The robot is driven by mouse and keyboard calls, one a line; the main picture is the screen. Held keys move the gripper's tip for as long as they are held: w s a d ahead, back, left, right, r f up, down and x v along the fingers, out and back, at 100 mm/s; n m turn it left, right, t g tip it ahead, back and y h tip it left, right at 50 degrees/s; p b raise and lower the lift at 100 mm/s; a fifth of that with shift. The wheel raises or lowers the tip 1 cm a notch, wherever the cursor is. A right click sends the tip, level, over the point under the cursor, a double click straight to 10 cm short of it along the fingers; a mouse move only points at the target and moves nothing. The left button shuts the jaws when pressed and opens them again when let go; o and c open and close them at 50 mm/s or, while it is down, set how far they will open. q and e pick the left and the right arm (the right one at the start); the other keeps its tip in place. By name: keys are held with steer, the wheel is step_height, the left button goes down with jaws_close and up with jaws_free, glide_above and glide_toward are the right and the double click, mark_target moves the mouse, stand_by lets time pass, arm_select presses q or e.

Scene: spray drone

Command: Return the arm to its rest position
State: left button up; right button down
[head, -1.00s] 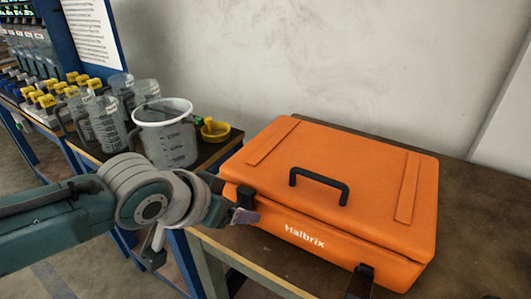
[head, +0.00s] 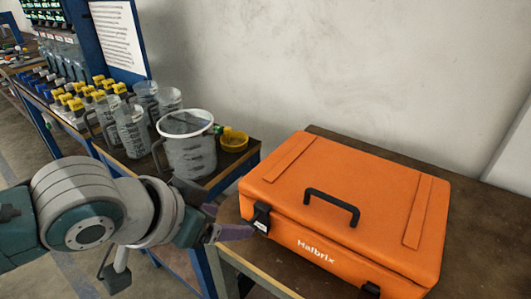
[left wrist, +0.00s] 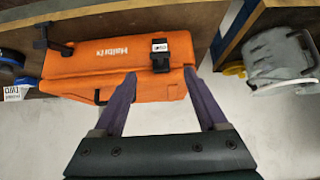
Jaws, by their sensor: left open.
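My left gripper (head: 226,230) is open, with purple fingers, just left of and below the front edge of the orange Halbrix case (head: 345,200). In the left wrist view its two fingers (left wrist: 159,74) are spread apart with nothing between them, pointing at the case's front (left wrist: 120,55). A black latch (head: 261,217) sits at the case's front left; it also shows in the left wrist view (left wrist: 160,56), apart from the fingers. The lid is down, with a black handle (head: 331,205) on top. My right gripper is in neither view.
The case stands on a brown table (head: 487,225) against the wall. A printed sheet (head: 115,38) hangs behind.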

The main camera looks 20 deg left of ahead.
arm_select(q)
steer(key=shift+r, duration=0.1)
steer(key=s+a+r+n+g+y+p, duration=0.1)
steer(key=s+a+r+g, duration=0.15)
steer(key=s, duration=0.75)
steer(key=s+a+r+n+g+y+p, duration=0.15)
steer(key=s+r, duration=0.25)
steer(key=s, duration=0.6)
step_height(320, 180, up, 38)
steer(key=p, duration=3.7)
steer(key=shift+s+d+p, duration=0.25)
steer(key=shift+s+p, duration=0.1)
steer(key=shift+s, duration=0.05)
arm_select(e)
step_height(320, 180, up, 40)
arm_select(q)
steer(key=shift+m, duration=0.25)
